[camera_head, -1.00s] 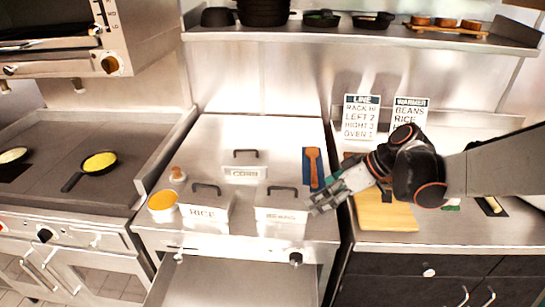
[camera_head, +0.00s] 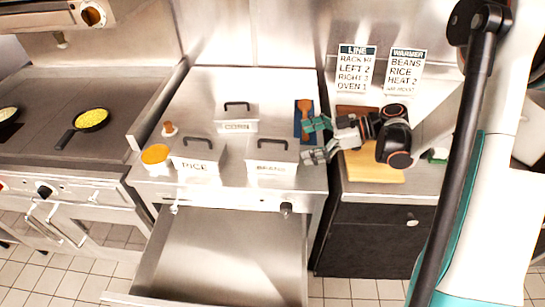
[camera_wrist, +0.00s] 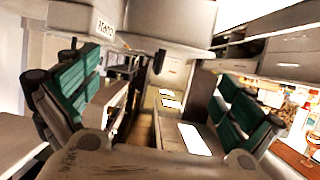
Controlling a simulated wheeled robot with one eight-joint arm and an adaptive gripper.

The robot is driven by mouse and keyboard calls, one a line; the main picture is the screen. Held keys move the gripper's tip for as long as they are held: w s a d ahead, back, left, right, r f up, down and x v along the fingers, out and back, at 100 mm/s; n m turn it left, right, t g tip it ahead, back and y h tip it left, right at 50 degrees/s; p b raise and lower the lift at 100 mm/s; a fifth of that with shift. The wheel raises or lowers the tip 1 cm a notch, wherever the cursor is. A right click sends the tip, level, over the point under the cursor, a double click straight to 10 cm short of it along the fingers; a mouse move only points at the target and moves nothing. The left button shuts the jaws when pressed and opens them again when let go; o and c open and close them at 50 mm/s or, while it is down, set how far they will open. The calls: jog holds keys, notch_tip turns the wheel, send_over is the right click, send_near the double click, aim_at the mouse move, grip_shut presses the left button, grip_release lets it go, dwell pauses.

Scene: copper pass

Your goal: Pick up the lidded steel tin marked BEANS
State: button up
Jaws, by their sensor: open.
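The lidded steel tin marked BEANS (camera_head: 271,168) stands on the steel counter, at the right of the front tins. It has a dark arched handle on its lid, and its label is blurred now. My gripper (camera_head: 317,140) is open and empty just right of this tin, with its fingers pointing left toward it. In the wrist view my gripper's green-padded fingers (camera_wrist: 160,102) are spread wide with nothing between them. Pale tin-like shapes show at the top of that view, one with upside-down lettering; I cannot tell which is the BEANS tin.
The RICE tin (camera_head: 197,166) stands left of BEANS and the CORN tin (camera_head: 237,126) behind. An open steel drawer (camera_head: 225,250) juts out below.

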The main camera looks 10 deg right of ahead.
aim_at(278, 148)
jog(key=b+x, duration=0.2)
jog(key=x, duration=0.7)
jog(key=shift+d+f+b, duration=0.1)
jog(key=shift+f+b, duration=0.05)
jog(key=shift+b, duration=0.15)
jog(key=c, duration=1.2)
jog(key=shift+c, duration=0.6)
jog(key=shift+r, duration=0.2)
